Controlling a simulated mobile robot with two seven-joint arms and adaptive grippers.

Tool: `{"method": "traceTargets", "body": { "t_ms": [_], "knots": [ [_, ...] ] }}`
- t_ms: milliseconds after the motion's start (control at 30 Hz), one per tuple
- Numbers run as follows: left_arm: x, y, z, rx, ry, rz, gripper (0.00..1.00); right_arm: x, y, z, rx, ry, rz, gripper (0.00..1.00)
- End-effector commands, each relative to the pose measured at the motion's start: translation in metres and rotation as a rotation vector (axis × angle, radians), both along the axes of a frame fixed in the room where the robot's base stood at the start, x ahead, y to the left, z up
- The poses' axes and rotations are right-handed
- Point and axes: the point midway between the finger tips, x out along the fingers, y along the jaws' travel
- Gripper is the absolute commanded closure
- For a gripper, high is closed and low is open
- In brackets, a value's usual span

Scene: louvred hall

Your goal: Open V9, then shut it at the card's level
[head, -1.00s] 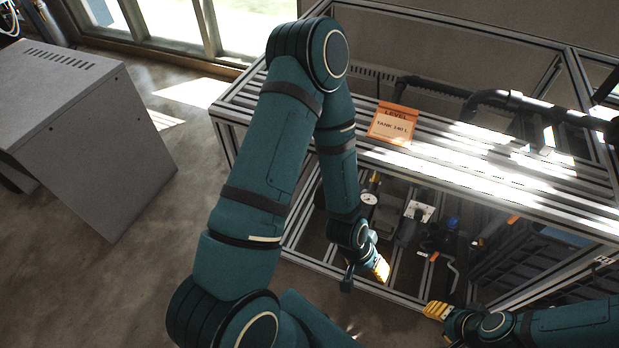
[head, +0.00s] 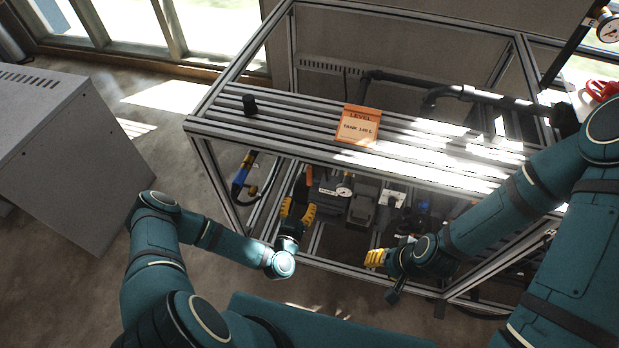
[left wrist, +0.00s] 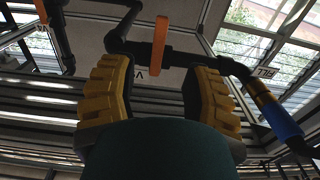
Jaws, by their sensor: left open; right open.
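The orange card (head: 358,126) headed LEVEL lies on the slatted top of the metal frame; its second line starts with TANK, and its number is too small to read surely. An orange lever (left wrist: 159,45) stands ahead of my left gripper (left wrist: 160,75), in line with the gap between its fingers. A partly hidden, upside-down label (left wrist: 155,72) behind it seems to read V9. The lever also shows in the head view (head: 309,175), just above my left gripper (head: 298,210). This gripper is open and empty. My right gripper (head: 376,259) is open and empty at the frame's front.
Below the slatted top are a gauge (head: 345,185), a blue-topped fitting (head: 424,207) and dark pipes. A blue-sleeved pipe (left wrist: 275,115) is right of my left gripper in the wrist view. A grey cabinet (head: 70,160) stands left; floor between is clear.

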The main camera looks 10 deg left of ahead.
Motion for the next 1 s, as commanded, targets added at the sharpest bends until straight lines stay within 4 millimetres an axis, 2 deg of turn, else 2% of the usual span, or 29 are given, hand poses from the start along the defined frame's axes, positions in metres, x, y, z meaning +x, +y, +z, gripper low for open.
{"method": "traceTargets", "body": {
  "t_ms": [633,1000],
  "knots": [
    [0.077,-0.003,-0.002,-0.002,0.002,-0.003,0.52,0.003,0.000,-0.028,-0.001,-0.008,0.000,0.53],
    [0.087,-0.003,-0.001,-0.001,0.002,-0.004,0.52,0.004,0.000,-0.029,-0.001,-0.009,0.000,0.53]
  ]
}}
